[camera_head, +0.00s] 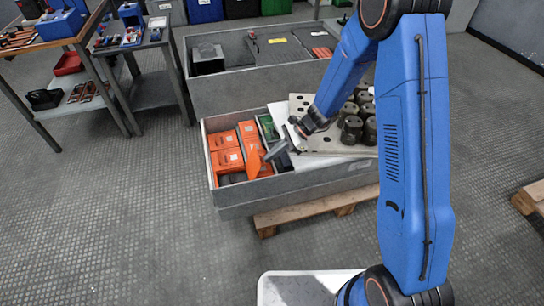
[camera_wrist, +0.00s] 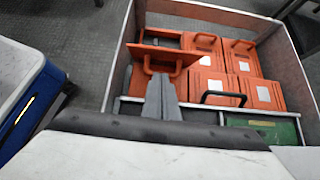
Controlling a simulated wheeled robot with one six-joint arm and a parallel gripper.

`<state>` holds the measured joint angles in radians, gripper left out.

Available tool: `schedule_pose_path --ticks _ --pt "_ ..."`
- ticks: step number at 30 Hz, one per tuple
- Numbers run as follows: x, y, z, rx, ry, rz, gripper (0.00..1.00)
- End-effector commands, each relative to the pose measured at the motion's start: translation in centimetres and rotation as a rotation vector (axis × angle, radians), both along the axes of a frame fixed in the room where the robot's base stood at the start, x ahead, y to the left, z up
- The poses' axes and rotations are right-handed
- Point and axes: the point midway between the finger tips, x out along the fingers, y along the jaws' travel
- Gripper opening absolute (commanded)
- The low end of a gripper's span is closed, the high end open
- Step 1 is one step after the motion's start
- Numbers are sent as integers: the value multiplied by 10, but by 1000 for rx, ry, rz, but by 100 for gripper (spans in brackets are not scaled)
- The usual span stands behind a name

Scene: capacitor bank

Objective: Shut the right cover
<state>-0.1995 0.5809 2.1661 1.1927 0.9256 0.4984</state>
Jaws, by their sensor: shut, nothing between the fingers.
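An orange cover (camera_head: 254,160) stands raised at the near right of the group of orange units in the grey box. It also shows raised in the wrist view (camera_wrist: 155,52), with a handle-like loop. The other orange units (camera_head: 226,160) beside it look flat on top. My gripper (camera_head: 270,155) is shut and empty, just right of the raised cover. In the wrist view its fingertips (camera_wrist: 161,82) lie close in front of the cover's lower part. I cannot tell whether they touch it.
The grey box wall (camera_head: 298,187) runs along the near side. A green part (camera_wrist: 265,128) and a black handle (camera_wrist: 224,94) lie close to my fingers. A plate with dark round parts (camera_head: 352,126) stands to the right. Floor is free at the left.

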Motion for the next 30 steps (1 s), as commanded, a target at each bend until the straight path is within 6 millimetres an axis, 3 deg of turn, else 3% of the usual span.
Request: schedule_pose_path --ticks 16,30 --pt "-4 12 10 -102 -31 1 0" --pt "-13 46 29 -356 -109 5 0"
